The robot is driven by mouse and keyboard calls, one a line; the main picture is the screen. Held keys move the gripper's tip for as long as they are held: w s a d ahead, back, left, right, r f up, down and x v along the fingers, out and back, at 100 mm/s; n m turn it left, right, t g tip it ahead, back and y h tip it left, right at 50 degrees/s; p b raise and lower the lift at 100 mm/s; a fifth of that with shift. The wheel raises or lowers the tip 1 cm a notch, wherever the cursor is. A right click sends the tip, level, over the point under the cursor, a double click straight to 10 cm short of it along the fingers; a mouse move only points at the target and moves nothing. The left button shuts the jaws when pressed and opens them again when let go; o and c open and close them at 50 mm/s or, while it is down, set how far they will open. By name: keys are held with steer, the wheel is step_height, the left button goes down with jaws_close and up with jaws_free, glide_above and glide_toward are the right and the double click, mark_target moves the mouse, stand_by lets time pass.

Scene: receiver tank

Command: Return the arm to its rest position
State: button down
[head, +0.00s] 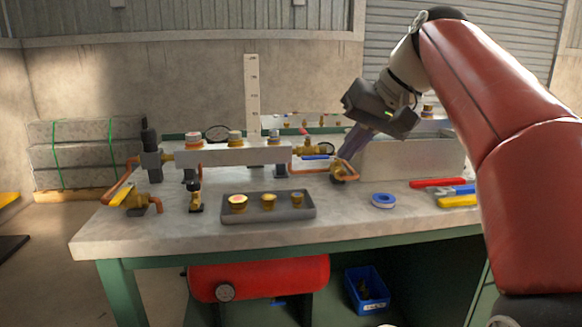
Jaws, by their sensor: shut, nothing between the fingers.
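My arm (480,110) has red padded links and reaches in from the right, over the workbench (250,230). Its elbow is raised and the wrist hangs down toward the bench. My gripper (348,153) points down and to the left, with the fingers together and empty. The fingertips are close to the brass fitting and copper pipe (345,170) at the right end of the manifold (225,153). I cannot tell whether they touch it.
A grey tray (300,213) holds three brass plugs. A blue tape roll (383,201) and several pliers (455,190) lie to the right. A red tank (265,275) and blue bin (367,290) sit below.

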steer(key=s+d+f+h, duration=0.2)
steer(key=s+f, duration=0.8)
steer(key=f, duration=0.4)
steer(key=s+d+f+m+t+h, duration=0.1)
steer(key=s+d+f+h, duration=0.2)
steer(key=s+f, duration=0.8)
step_height(320, 180, down, 4)
steer(key=shift+s+r+m, duration=0.2)
steer(key=shift+s+m, duration=0.05)
steer(key=shift+m, duration=0.05)
steer(key=c, duration=2.1)
jaws_free()
steer(key=shift+d, duration=0.1)
